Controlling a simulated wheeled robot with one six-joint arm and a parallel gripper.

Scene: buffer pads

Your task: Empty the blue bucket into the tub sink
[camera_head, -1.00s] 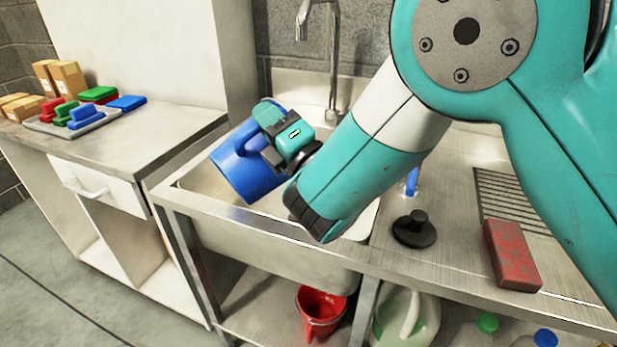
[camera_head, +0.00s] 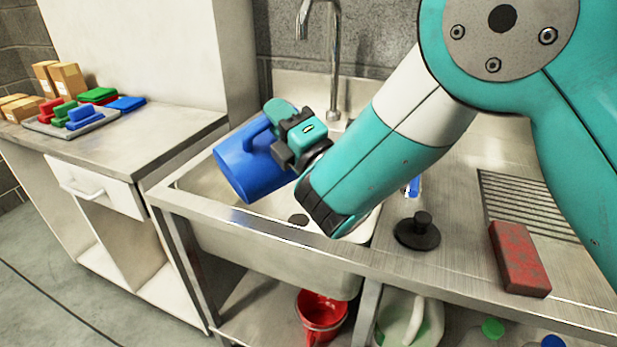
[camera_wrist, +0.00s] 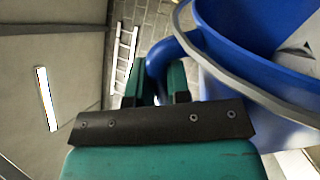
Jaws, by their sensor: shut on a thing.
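The blue bucket (camera_head: 245,163) is tilted over the tub sink (camera_head: 285,262), with its lower part within the basin's outline. My gripper (camera_head: 279,137) is shut on the bucket's blue handle at its upper right side. The wrist view shows the handle (camera_wrist: 160,62) between the two fingers (camera_wrist: 158,85) and the bucket's grey rim (camera_wrist: 235,93). Part of the bucket's inside shows there, with a small dark and light patch on its wall. Whether it holds anything more cannot be told.
A faucet (camera_head: 333,70) stands behind the basin. A black plunger-like stopper (camera_head: 418,232) and a red brick (camera_head: 519,258) are on the drainboard at right. A left counter holds a tray (camera_head: 100,118) of coloured blocks. A red bucket (camera_head: 320,315) and jug (camera_head: 400,325) are below.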

